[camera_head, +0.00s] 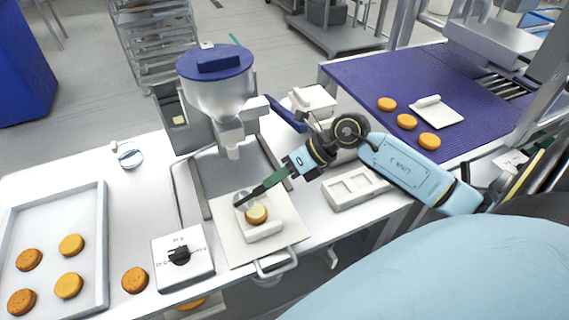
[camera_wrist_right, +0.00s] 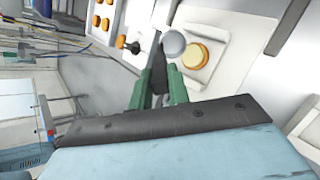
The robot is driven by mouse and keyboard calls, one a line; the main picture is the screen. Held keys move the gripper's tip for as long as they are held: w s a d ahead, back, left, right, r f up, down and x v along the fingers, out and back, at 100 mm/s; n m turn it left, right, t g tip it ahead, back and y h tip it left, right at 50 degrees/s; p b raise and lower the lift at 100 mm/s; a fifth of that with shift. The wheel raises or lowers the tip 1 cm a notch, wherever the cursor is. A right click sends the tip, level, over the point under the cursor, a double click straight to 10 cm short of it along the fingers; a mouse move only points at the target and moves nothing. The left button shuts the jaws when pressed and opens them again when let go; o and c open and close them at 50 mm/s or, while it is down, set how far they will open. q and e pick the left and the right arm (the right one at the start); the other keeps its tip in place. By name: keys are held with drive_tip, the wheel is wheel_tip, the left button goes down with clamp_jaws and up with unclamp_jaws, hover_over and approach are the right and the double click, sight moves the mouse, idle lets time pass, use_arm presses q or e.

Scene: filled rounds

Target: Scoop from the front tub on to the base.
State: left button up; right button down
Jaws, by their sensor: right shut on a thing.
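My right gripper (camera_head: 284,174) is shut on the dark handle of a scoop. The scoop's round grey bowl (camera_head: 242,200) is at the upper left edge of the round base (camera_head: 257,216); I cannot tell if they touch. In the right wrist view the green fingers (camera_wrist_right: 160,88) grip the handle, and the bowl (camera_wrist_right: 173,44) is beside the base (camera_wrist_right: 193,58). The base is orange at the side with a paler top. I cannot tell which container is the front tub. My left gripper is not in view.
The filling machine (camera_head: 216,85) stands behind the base. A control box (camera_head: 183,258) with a black knob is front left. A tray (camera_head: 102,250) holds several orange rounds. A white two-recess block (camera_head: 352,188) lies below my right arm. A purple belt (camera_head: 365,80) is at right.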

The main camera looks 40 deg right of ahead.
drive_tip(key=w+a+r+g+h+p, duration=0.1)
drive_tip(key=p, duration=0.1)
drive_tip(key=w+a+r+h+p, duration=0.1)
drive_tip(key=a+p, duration=0.1)
drive_tip(key=p, duration=0.1)
drive_tip(key=w+a+r+g+h+p, duration=0.1)
drive_tip(key=p, duration=0.2)
drive_tip(key=shift+a+r+g+h, duration=0.15)
drive_tip(key=shift+g+h, duration=0.15)
drive_tip(key=shift+h, duration=0.1)
drive_tip(key=w+a+g+h+p, duration=0.1)
drive_tip(key=w+a+r+g+h+p, duration=0.1)
drive_tip(key=a+h, duration=0.1)
drive_tip(key=a+r+h+p, duration=0.1)
drive_tip(key=p, duration=0.1)
drive_tip(key=shift+w+a+g, duration=0.3)
drive_tip(key=shift+w+g, duration=0.1)
